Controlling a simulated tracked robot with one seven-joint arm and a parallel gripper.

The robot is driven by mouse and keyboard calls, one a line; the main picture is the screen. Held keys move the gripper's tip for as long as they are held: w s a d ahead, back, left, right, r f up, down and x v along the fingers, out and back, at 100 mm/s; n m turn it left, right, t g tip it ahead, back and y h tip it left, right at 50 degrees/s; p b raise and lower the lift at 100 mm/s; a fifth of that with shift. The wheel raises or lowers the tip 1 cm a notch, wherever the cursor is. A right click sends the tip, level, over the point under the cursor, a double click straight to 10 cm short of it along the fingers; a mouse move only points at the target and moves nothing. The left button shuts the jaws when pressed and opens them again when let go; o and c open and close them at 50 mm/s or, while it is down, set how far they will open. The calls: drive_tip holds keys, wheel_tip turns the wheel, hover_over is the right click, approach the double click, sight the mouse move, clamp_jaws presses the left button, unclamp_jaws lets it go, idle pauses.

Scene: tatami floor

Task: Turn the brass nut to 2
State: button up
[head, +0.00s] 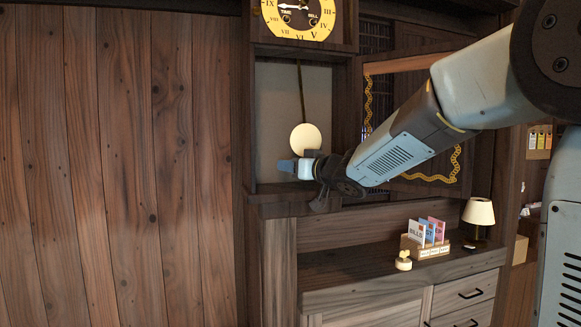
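A wall clock has a yellow dial (299,17), cut off by the top edge of the view. Its open case shows a dark pendulum rod (301,90) and a round pale bob (305,138). My gripper (288,167) is in front of the case opening, just below the bob, pointing left. It overlaps the bob's lower edge. I cannot tell whether it touches anything or whether its fingers are open or shut. The brass nut and any number marks on it cannot be made out; the area under the bob is hidden by my gripper.
A wooden door with gold wavy trim (368,100) stands open right of the case, behind my arm. Below is a cabinet (340,290) with a card holder (425,246), a small cream object (403,261) and a lamp (479,213). A plank wall (120,160) fills the left.

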clamp_jaws()
drive_tip(key=shift+o, duration=1.5)
unclamp_jaws()
